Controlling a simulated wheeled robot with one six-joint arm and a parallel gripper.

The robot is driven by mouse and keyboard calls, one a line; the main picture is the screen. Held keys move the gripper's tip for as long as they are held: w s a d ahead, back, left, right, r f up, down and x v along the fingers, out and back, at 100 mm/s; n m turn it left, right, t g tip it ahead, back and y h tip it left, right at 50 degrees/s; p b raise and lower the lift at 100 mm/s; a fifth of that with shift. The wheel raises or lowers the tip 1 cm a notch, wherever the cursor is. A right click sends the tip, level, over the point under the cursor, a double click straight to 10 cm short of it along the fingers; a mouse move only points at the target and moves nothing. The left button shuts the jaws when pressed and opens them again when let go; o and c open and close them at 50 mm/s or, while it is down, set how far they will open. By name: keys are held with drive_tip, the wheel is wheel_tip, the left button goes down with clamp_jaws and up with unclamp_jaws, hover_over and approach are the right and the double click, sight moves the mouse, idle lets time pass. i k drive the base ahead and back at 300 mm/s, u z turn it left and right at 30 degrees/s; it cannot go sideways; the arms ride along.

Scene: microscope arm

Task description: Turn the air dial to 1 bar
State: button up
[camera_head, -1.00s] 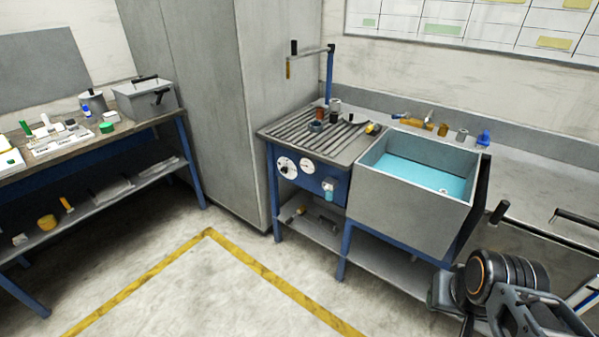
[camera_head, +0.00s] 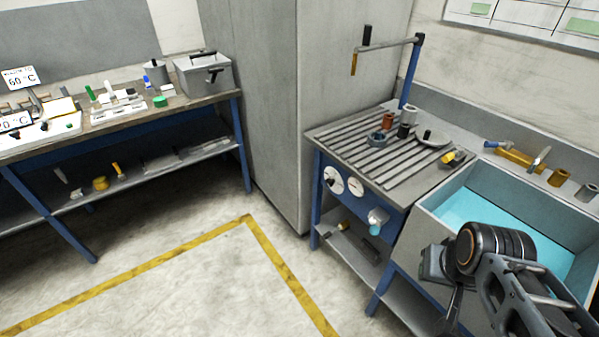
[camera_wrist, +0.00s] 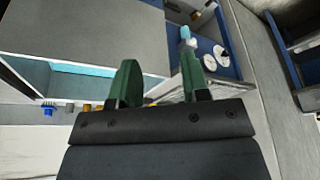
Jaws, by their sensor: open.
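Two white round dials sit on the blue front panel under the slatted bench top. The left one (camera_head: 333,180) has a black knob at its centre, and the right one (camera_head: 355,187) looks like a gauge. Their scale marks are too small to read. Both dials also show in the wrist view (camera_wrist: 221,52), beyond my gripper and to its right. My gripper (camera_wrist: 158,76) is open, with two green fingers apart and nothing between them. It is well away from the dials. In the head view my arm shows at lower right, and the fingers cannot be made out.
A grey sink (camera_head: 428,238) with blue water stands right of the panel, behind my arm. A pale nozzle (camera_head: 378,216) sticks out beside the dials. A tall grey cabinet (camera_head: 258,110) stands left of the bench. The floor in front, with yellow lines (camera_head: 290,275), is clear.

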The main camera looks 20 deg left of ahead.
sight(329, 182)
drive_tip(key=u, duration=0.9)
drive_tip(key=i, duration=1)
drive_tip(key=u, duration=0.95)
